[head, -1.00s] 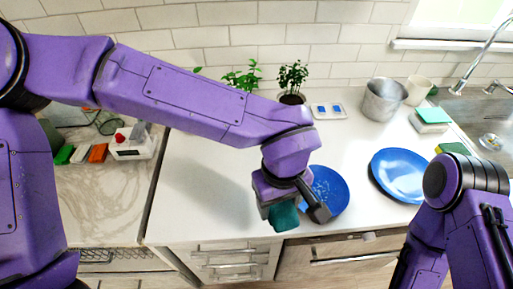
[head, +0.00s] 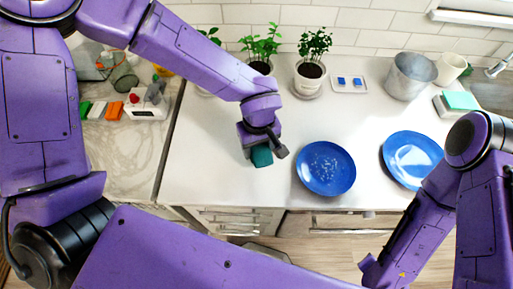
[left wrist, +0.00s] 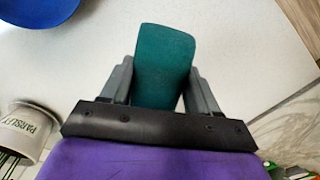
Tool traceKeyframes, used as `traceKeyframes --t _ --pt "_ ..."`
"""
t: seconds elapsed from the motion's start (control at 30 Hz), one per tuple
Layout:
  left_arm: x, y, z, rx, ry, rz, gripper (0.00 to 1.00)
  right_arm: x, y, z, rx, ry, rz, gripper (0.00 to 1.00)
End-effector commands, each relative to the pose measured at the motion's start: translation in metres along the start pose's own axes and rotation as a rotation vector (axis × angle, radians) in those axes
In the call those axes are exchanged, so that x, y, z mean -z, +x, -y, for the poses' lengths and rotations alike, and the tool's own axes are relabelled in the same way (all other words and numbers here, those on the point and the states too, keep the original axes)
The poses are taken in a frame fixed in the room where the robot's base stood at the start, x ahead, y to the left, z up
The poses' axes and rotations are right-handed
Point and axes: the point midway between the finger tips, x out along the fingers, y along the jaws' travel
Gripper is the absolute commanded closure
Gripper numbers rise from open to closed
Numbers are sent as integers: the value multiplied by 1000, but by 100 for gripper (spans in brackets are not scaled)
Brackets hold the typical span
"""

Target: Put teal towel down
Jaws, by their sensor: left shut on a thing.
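My left gripper (head: 264,148) is over the white counter (head: 215,180), left of the nearer blue plate. It is shut on the teal towel (head: 262,156), a small folded block. In the left wrist view the towel (left wrist: 164,65) stands between the two grey fingers of the gripper (left wrist: 158,85), with the pale counter behind it. I cannot tell whether the towel touches the counter. My right arm shows at the right of the head view, but its gripper is not in view.
A blue plate with white specks (head: 326,168) and another blue plate (head: 412,158) lie on the counter. Potted plants (head: 311,72), a white tray (head: 349,84) and a metal pot (head: 410,75) stand at the back. The counter left of the gripper is clear.

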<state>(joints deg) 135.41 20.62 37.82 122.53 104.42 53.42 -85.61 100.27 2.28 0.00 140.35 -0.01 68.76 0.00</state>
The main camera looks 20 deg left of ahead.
Motion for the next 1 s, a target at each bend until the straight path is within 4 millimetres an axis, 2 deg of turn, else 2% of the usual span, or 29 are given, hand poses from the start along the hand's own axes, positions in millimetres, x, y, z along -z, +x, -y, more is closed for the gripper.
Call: traceKeyframes --t 0.07,0.23,0.57,0.6,0.67,0.7,1.0 --pt "8 10 4 5 -1 1 64 1 -4 0 0 0 0 57" --pt "6 36 3 5 2 0 64 4 -10 -1 0 0 1 57" --pt "6 41 2 1 1 2 64 4 -9 -1 0 0 0 57" --pt "6 42 2 1 1 1 36 3 -9 -1 0 0 0 57" --pt "6 41 2 1 1 0 17 4 -9 -1 0 0 0 57" --pt "6 41 2 1 1 0 14 4 -9 -1 0 0 0 57" --pt "6 37 2 1 0 -1 14 4 -10 -1 0 0 0 57"
